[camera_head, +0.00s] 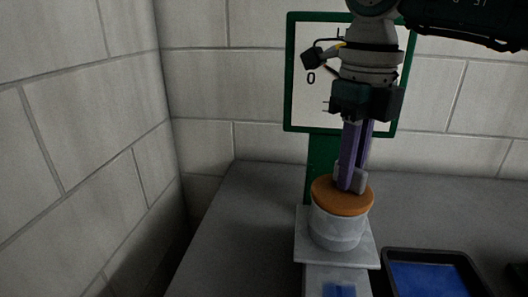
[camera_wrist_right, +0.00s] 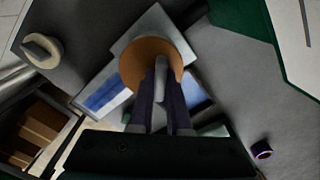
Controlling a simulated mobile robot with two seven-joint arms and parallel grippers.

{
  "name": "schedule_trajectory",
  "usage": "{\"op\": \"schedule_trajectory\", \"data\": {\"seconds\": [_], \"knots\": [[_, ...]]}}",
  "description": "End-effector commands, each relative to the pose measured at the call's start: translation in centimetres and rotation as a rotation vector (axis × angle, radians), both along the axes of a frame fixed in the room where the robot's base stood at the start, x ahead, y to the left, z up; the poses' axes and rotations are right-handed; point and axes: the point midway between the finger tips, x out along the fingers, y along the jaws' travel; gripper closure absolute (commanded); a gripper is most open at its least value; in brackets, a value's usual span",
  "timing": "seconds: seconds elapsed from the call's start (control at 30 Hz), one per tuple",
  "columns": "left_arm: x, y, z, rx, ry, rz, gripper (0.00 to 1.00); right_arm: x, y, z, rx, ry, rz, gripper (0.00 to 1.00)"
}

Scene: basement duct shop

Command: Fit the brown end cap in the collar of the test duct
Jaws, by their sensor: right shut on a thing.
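The brown end cap (camera_head: 333,199) is a round disc with a grey handle on top. It is at the mouth of the round grey collar (camera_head: 338,229); how deep it sits, I cannot tell. The collar rises from a square flange on the grey test duct (camera_head: 318,276). My right gripper (camera_head: 351,186) points down with purple fingers shut on the cap's handle. In the right wrist view the cap (camera_wrist_right: 143,50) covers the collar's opening, and the fingers (camera_wrist_right: 161,85) flank the handle. My left gripper is not in view.
A green-framed white board (camera_head: 301,105) stands behind the duct. A black tray with a blue inside (camera_head: 428,280) is at right. The right wrist view also shows a purple ring (camera_wrist_right: 261,150), a pale round piece (camera_wrist_right: 42,50) and a brown-sectioned box (camera_wrist_right: 40,130).

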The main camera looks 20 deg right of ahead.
Motion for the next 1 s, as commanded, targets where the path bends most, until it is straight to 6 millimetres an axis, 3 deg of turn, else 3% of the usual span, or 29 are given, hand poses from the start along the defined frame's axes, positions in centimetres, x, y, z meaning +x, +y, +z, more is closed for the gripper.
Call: {"op": "schedule_trajectory", "data": {"seconds": [0.03,0.07,0.33,0.57,0.73,1.0], "knots": [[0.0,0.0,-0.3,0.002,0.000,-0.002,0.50,0.0,0.0,-0.3,0.000,0.000,0.000,1.00],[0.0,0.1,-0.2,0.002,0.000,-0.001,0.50,0.0,0.0,-0.3,0.000,0.000,0.000,0.83],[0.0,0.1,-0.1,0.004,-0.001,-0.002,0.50,0.0,0.0,-0.2,0.000,0.001,0.000,0.55],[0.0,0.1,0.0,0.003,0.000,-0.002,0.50,0.0,0.0,-0.1,0.000,0.000,0.000,0.55],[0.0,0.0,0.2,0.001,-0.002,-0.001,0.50,0.1,0.0,1.4,0.001,-0.005,0.000,0.55],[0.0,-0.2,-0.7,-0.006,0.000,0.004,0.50,0.2,0.0,7.5,0.001,-0.007,0.000,0.55]]}}
